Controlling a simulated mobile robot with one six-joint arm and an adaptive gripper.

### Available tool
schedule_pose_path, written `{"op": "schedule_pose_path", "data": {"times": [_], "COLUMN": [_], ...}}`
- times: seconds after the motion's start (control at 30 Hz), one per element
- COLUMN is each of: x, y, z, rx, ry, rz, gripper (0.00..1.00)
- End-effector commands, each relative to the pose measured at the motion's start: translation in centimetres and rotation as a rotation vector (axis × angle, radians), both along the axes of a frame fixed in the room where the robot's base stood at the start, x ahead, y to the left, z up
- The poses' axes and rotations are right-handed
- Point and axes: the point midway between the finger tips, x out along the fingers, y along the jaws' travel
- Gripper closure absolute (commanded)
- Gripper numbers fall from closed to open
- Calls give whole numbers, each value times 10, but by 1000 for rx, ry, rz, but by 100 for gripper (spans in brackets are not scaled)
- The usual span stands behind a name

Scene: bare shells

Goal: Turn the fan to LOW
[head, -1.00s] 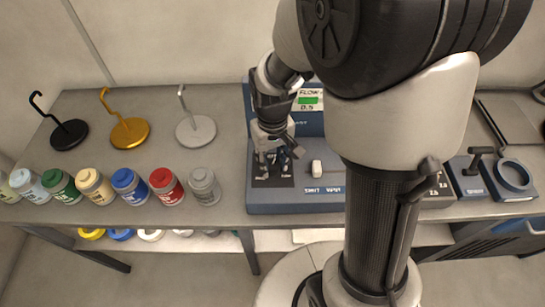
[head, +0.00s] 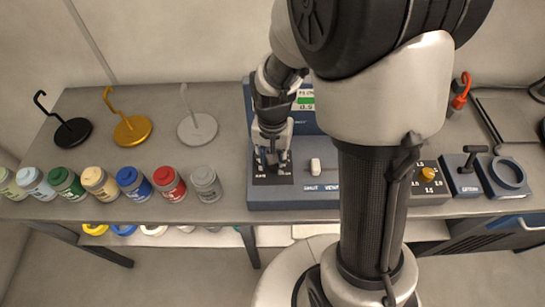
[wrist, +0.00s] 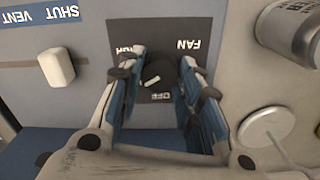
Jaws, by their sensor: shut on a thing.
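The fan control is a dark square panel (head: 262,178) on the blue console, left of the white slider. In the wrist view its panel (wrist: 205,28) shows FAN and OFF upside down, and another label is partly hidden by a finger. The round black fan knob (wrist: 159,73) has a white pointer line on the side toward OFF. My gripper (head: 271,160) is down at this panel. In the wrist view my gripper (wrist: 163,68) has its fingers on either side of the knob, shut on it. The LOW label is not readable.
The white SHUT/VENT slider (head: 315,166) stands right beside the panel. A green display (head: 306,100) is behind. Several paint jars (head: 130,181) and three hook stands (head: 130,129) are on the left. A yellow knob (head: 428,172) and a ring fixture (head: 510,174) are on the right.

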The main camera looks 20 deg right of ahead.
Motion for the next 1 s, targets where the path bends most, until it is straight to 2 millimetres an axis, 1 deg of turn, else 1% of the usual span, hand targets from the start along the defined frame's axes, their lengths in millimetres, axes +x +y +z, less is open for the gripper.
{"op": "schedule_pose_path", "data": {"times": [0.47, 0.5, 0.8, 1.0], "x": [0, 0, 0, 0], "y": [0, 0, 0, 0], "z": [0, 0, 0, 0], "rx": [0, 0, -1, 0], "ry": [-1, -1, -1, 0], "rz": [-13, -13, -12, -12], "gripper": [91, 66, 46, 46]}}
